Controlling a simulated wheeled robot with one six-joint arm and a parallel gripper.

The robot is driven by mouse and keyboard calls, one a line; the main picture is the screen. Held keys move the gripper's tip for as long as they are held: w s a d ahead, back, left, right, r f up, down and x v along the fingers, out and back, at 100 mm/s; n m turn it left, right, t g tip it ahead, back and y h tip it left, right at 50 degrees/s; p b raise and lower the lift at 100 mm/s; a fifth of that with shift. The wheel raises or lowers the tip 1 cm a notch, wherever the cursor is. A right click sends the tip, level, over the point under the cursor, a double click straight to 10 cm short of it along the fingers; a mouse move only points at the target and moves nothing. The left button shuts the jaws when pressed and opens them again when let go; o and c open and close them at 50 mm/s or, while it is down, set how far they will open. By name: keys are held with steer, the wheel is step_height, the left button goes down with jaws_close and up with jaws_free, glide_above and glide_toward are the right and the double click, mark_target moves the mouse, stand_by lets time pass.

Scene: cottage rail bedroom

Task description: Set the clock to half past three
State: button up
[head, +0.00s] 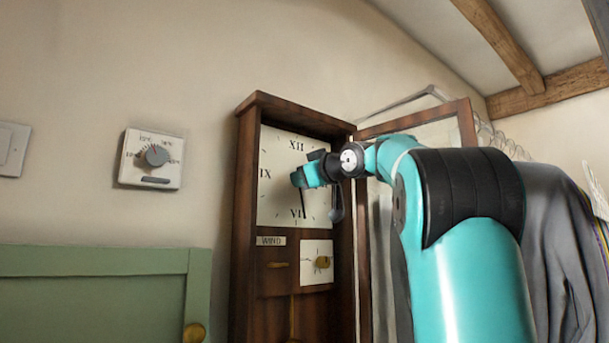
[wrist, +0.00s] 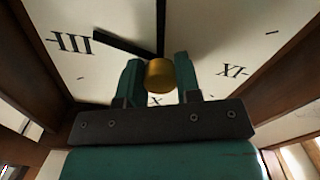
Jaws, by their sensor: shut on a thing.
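The tall brown clock (head: 245,190) stands against the wall with its white face (head: 275,160) showing. My gripper (head: 299,178) is at the middle of the face, shut on a brass knob (wrist: 160,75), with a finger on each side of it. In the wrist view (wrist: 157,80) the face appears upside down. One black hand (wrist: 118,44) points just beside the III, on the side away from XII. Another black hand (wrist: 160,22) runs straight up; in the head view this hand (head: 304,205) points down close to the VI.
The clock's glazed door (head: 466,125) stands open to the right, beside my arm. Below the face are a WIND label (head: 271,241) and a small square dial (head: 310,275). Grey clothes (head: 550,230) hang at right. A thermostat (head: 133,165) is on the left wall, above a green panel (head: 90,300).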

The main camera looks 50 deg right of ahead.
steer(key=shift+f+m, duration=0.1)
steer(key=shift+m, duration=1)
steer(key=shift+p, duration=0.3)
steer(key=o, duration=0.9)
steer(key=shift+s, duration=0.1)
